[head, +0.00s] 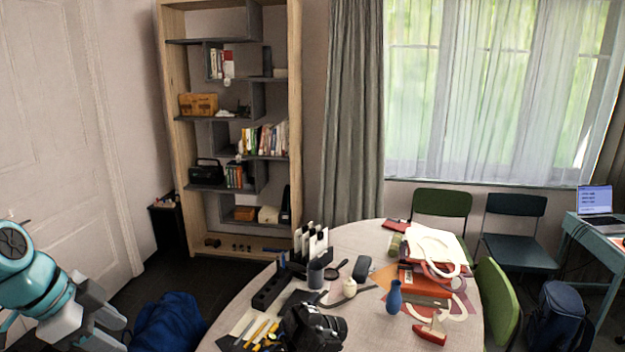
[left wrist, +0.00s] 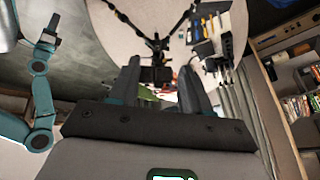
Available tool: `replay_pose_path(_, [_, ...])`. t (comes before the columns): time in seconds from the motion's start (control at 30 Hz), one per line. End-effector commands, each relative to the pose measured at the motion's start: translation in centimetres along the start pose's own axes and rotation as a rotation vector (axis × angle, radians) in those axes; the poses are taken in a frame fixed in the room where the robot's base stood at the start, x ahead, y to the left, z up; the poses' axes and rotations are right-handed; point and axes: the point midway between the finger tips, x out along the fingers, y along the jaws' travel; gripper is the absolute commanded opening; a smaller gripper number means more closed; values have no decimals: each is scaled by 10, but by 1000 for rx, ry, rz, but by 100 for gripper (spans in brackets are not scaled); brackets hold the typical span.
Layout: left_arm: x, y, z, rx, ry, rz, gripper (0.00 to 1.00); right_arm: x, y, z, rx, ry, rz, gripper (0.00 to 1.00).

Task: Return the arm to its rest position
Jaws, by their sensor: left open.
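My left arm comes in at the lower left of the head view, with a teal wrist and grey parts. Its gripper (head: 108,326) is in front of the door, to the left of the round table and apart from it. In the left wrist view the two fingers of my left gripper (left wrist: 160,85) stand apart with a clear gap, and I see nothing held between them. A teal limb of mine (left wrist: 40,100) shows at the left of that view. My right gripper does not show in the head view.
A blue bag (head: 168,322) lies on the floor between my left gripper and the table. A tall bookshelf (head: 172,130) stands behind. Dark thin rods (left wrist: 155,45) show beyond the fingers.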

Motion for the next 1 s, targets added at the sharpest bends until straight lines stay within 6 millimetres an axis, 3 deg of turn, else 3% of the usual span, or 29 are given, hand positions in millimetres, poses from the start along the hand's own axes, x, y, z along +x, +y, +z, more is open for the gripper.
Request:
replay_pose_path(0.37, [110,4,6,-231,-30,48,48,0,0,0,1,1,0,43])
replay_pose_path(0.57, [192,30,17,-416,-63,80,48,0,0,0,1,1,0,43])
replay_pose_path(0.67, [246,60,26,-548,-92,103,48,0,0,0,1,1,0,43])
replay_pose_path(0.8, [325,132,46,-789,-148,133,48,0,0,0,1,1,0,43])
replay_pose_path(1.0, [384,237,71,-1081,-218,153,48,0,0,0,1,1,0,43])
